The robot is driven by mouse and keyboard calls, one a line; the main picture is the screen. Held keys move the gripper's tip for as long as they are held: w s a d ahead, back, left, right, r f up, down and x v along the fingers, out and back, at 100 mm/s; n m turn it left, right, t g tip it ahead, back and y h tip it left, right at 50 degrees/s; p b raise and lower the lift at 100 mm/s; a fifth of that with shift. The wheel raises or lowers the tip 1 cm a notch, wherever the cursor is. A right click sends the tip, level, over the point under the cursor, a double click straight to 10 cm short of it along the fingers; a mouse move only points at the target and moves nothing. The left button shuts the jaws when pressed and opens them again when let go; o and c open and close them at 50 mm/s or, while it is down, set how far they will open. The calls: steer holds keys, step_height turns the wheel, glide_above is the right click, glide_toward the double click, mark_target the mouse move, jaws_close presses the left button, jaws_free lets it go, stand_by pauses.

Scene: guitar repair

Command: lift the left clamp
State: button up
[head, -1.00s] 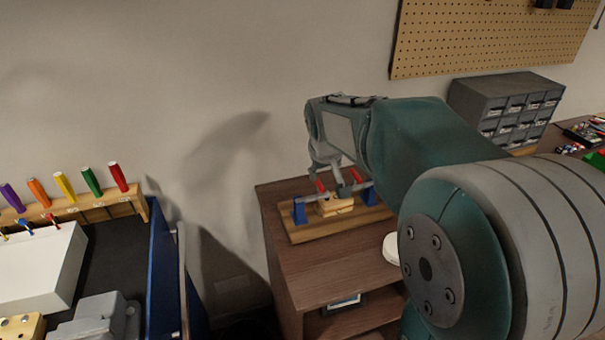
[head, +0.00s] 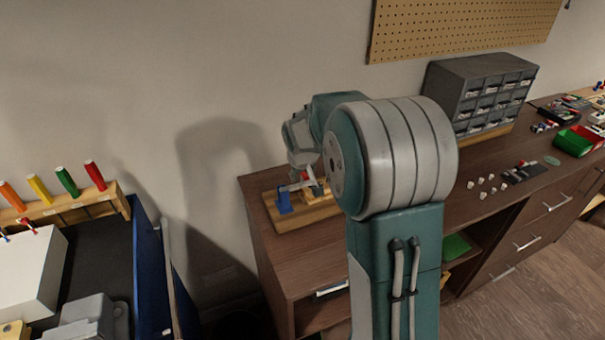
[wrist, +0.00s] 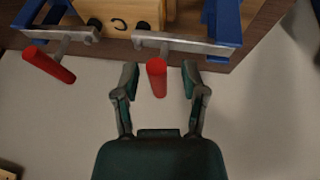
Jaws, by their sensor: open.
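In the wrist view my gripper (wrist: 159,77) is open. Its fingers stand on either side of the red handle (wrist: 157,78) of one clamp, with a gap on each side. That clamp's grey metal bar (wrist: 190,46) runs right to a blue block. A second clamp (wrist: 48,65) with a red handle lies at the wrist view's left, outside the fingers. In the head view my gripper (head: 300,178) is over the left part of the wooden board (head: 320,213), near the blue block (head: 284,202). My arm hides the board's right part.
The board sits on a brown cabinet (head: 268,250). A grey drawer unit (head: 480,92), small white pieces (head: 480,186) and a green bin (head: 576,141) stand to the right. A tool rack with coloured handles (head: 66,181) is at left. A wall is behind.

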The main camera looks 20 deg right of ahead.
steer(key=shift+f, duration=0.1)
steer(key=shift+d, duration=0.1)
jaws_close()
